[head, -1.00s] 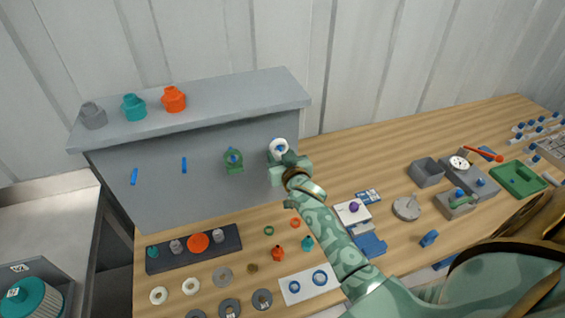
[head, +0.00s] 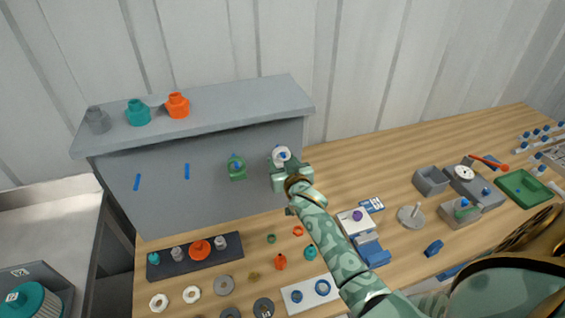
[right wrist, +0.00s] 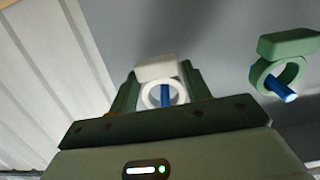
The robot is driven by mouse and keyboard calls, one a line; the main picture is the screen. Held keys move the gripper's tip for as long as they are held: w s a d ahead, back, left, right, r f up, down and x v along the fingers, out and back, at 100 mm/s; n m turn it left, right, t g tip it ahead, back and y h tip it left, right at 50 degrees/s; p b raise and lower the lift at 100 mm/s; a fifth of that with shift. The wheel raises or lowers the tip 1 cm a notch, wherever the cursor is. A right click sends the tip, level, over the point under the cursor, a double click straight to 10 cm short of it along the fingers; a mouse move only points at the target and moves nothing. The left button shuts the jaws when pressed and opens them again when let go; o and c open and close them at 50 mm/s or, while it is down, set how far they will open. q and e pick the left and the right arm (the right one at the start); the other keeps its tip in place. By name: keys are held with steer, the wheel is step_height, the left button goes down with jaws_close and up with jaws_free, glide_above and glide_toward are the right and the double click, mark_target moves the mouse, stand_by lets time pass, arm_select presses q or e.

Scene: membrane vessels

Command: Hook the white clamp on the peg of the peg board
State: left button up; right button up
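The white clamp (head: 278,152) is at the right end of the grey peg board (head: 215,200). In the right wrist view its white block and ring (right wrist: 157,71) sit between the two green fingers, and a blue peg (right wrist: 165,94) shows through the ring opening. How far the peg goes through is hard to tell. My right gripper (right wrist: 160,85) looks shut on the clamp's block; it also shows at the board in the head view (head: 287,172). A green clamp (head: 237,170) hangs on the peg to the left. My left gripper is not in view.
Two bare blue pegs (head: 187,171) stick out further left. Grey, teal and orange vessels (head: 177,105) stand on the board's top ledge. Rings, caps and a dark rack (head: 172,267) crowd the wooden table below. Grey boxes and a green tray (head: 522,188) lie at right.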

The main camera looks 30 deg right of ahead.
steer(key=shift+o, duration=1.4)
steer(key=v, duration=1.6)
steer(key=shift+s+p, duration=0.15)
steer(key=shift+p, duration=0.15)
steer(key=shift+a, duration=0.15)
